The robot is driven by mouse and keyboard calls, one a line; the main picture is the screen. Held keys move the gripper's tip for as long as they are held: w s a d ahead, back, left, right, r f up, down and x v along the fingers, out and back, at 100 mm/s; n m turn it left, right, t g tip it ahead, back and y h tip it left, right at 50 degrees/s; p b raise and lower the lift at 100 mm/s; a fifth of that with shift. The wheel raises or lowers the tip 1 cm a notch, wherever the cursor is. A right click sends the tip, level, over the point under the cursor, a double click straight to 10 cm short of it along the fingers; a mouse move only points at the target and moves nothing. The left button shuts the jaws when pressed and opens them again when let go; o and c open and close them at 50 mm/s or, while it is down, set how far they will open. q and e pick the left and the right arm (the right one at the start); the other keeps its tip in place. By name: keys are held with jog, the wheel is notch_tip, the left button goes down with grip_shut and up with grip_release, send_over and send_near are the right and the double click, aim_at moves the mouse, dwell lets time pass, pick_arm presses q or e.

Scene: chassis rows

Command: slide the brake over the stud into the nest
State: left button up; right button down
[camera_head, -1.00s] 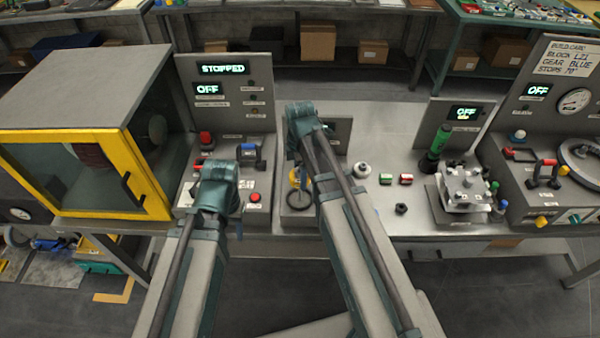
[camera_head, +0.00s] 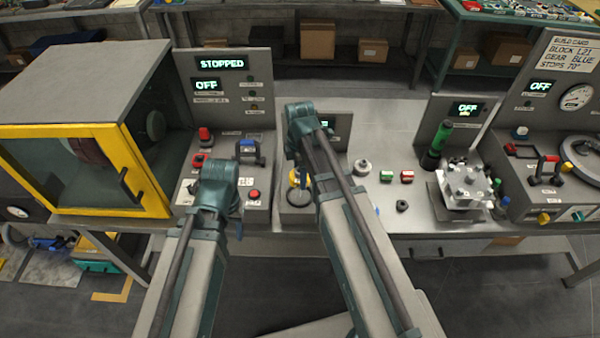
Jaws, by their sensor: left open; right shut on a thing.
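My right arm reaches over the small centre station, and the wrist of my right gripper (camera_head: 295,152) hides most of what is below it. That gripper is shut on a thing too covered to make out. A yellow part (camera_head: 293,179) and part of a dark ring show just below it, at the station's front. I cannot tell whether either is the brake, and I cannot pick out the stud or the nest. My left gripper (camera_head: 237,218) is open, low in front of the panel with the red button, and its fingers are mostly hidden by its wrist.
A yellow-framed cabinet (camera_head: 160,190) stands left. The STOPPED panel (camera_head: 232,85) adjoins it. Right of my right arm lie a round pale knob (camera_head: 362,167), red and green blocks (camera_head: 386,176) and a black nut (camera_head: 402,205). A metal fixture (camera_head: 466,188) stands beyond.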

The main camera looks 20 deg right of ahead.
aim_at(300, 196)
jog(key=shift+f+b, duration=3.95)
grip_release()
jog(key=shift+r, duration=0.1)
notch_tip(300, 196, up, 14)
jog(key=p, duration=1.4)
jog(key=s+a+f+m+b, duration=0.2)
jog(key=s+a+m, duration=0.3)
jog(key=s+m, duration=0.2)
jog(key=s+a+f+m+h+b, duration=0.1)
jog(key=s+a+f+m+b, duration=0.2)
jog(key=s+a+m, duration=0.2)
jog(key=shift+s+a+m, duration=0.3)
jog(key=shift+s+m, duration=0.7)
jog(key=shift+s, duration=0.15)
